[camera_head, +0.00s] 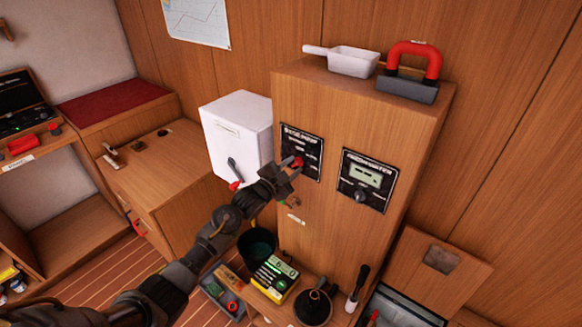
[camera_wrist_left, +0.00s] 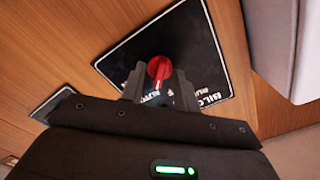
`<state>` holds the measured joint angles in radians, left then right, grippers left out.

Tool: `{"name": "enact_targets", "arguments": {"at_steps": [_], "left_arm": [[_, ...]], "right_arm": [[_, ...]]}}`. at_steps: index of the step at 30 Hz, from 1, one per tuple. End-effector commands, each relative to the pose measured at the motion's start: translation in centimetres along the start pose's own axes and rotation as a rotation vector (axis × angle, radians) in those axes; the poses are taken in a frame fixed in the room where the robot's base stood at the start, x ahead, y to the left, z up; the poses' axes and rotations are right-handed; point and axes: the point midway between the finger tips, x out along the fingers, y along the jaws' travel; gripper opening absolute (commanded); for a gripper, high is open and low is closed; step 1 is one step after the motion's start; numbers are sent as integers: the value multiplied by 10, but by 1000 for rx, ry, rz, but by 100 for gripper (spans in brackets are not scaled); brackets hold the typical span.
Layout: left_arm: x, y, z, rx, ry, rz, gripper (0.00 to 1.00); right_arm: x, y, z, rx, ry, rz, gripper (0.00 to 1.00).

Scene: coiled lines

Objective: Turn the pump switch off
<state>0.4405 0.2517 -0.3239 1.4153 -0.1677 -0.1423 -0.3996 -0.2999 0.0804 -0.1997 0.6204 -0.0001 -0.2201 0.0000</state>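The pump switch is a lever with a round red knob (camera_head: 298,162) on a black panel (camera_head: 312,145) marked "BILGE PUMP", on the front of a wooden cabinet (camera_head: 335,235). My left gripper (camera_head: 292,167) is at this panel, with its fingers on either side of the lever. In the left wrist view the red knob (camera_wrist_left: 159,68) shows between the two fingertips (camera_wrist_left: 159,82), which look apart with a gap on the left side of the knob. The lettering beside the switch is partly hidden by the fingers, so I cannot read the lever's position. My right gripper is not in view.
A second black panel (camera_head: 365,181) with a display and dial is right of the switch. A white box (camera_head: 238,135) with a red-tipped lever (camera_head: 235,184) is close on the left. A white scoop (camera_head: 352,61) and a red-handled block (camera_head: 408,88) stand on top of the cabinet.

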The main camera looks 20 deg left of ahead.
Motion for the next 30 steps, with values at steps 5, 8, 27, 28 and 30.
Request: {"name": "enact_targets", "arguments": {"at_steps": [5,8,27,28,30], "left_arm": [[0,0,0,0,0,0,31],[0,0,0,0,0,0,18],[0,0,0,-89,-1,1,0],[0,0,0,-107,-1,1,0],[0,0,0,-155,-1,1,0]], "right_arm": [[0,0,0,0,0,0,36],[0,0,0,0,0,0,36],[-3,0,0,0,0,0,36],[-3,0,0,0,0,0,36],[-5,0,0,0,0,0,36]]}}
